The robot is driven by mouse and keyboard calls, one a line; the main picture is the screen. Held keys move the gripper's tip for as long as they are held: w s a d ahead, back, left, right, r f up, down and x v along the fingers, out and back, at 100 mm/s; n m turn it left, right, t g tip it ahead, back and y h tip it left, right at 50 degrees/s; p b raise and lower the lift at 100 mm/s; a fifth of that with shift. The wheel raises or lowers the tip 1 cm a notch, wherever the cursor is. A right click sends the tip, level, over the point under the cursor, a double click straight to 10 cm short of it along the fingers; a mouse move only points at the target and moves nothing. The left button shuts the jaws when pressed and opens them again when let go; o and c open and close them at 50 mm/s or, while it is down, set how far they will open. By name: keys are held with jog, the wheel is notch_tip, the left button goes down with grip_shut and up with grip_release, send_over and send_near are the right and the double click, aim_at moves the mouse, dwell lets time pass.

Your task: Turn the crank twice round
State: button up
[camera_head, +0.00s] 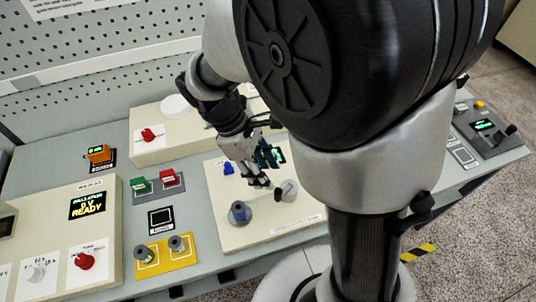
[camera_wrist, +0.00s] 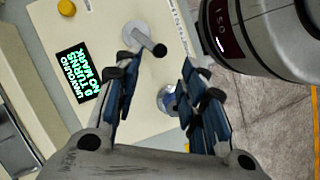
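The crank (camera_head: 288,188) is a pale round disc with a short black handle (camera_head: 277,195) on the beige winding unit (camera_head: 262,232). In the wrist view the disc (camera_wrist: 136,34) and its black handle (camera_wrist: 158,49) show near the top. My gripper (camera_head: 262,182) is above the unit, close to the crank. In the wrist view my gripper (camera_wrist: 160,62) has its fingers apart with nothing held, and the handle appears near the gap between the tips. Whether they touch it I cannot tell.
A grey-blue round spindle (camera_head: 240,213) stands left of the crank. A blue knob (camera_head: 228,168) is behind it. Red and green blocks (camera_head: 168,178), a yellow plate (camera_head: 165,254) and a "READY" display (camera_head: 88,205) are further left. My arm hides part of the bench.

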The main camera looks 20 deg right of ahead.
aim_at(277, 190)
jog(key=b+x, duration=0.3)
jog(key=x, duration=0.6)
jog(key=shift+s+f, duration=0.1)
jog(key=shift+f, duration=0.25)
jog(key=shift+c, duration=0.2)
grip_shut()
